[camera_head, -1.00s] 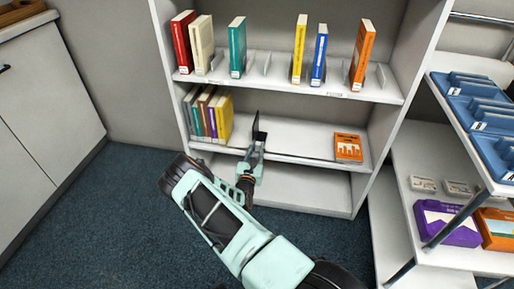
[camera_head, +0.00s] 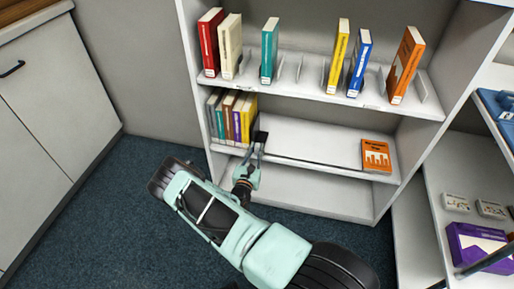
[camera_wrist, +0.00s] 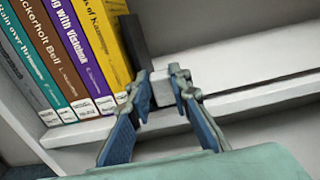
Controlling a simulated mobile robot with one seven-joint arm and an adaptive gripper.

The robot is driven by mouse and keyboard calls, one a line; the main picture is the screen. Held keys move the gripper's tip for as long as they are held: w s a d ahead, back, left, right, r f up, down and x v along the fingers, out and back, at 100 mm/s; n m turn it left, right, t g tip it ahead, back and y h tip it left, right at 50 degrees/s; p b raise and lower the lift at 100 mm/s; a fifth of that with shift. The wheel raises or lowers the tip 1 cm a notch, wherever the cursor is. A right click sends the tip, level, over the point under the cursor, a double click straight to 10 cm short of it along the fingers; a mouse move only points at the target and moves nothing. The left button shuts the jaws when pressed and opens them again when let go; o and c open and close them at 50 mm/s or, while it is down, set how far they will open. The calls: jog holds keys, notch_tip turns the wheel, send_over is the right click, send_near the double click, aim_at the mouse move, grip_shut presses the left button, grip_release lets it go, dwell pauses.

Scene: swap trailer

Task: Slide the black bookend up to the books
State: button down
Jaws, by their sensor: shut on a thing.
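The black bookend (camera_head: 261,137) stands on the middle shelf just right of the row of books (camera_head: 232,117). In the wrist view the bookend's dark plate (camera_wrist: 136,42) is right beside the yellow book (camera_wrist: 98,38), the last in the row. They look touching or nearly so; I cannot tell which. My gripper (camera_head: 257,152) reaches in over the shelf's front edge and is shut on the bookend. In the wrist view my gripper (camera_wrist: 161,88) has its two fingertips on either side of a small pale block at the bookend; the grip hides the bookend's lower part.
An orange book (camera_head: 376,155) lies at the right of the middle shelf (camera_head: 315,140), with bare shelf between it and the bookend. The upper shelf (camera_head: 310,84) holds several upright books and dividers above my gripper. A rack with boxes (camera_head: 485,247) stands at the right.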

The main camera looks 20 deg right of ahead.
jog(key=shift+w+a, duration=0.2)
jog(key=shift+a, duration=0.2)
jog(key=c, duration=1.8)
grip_release()
jog(key=shift+o, duration=0.2)
jog(key=shift+s, duration=0.1)
jog(key=v, duration=1.1)
jog(key=shift+s+a, duration=0.25)
jog(key=shift+s, duration=0.05)
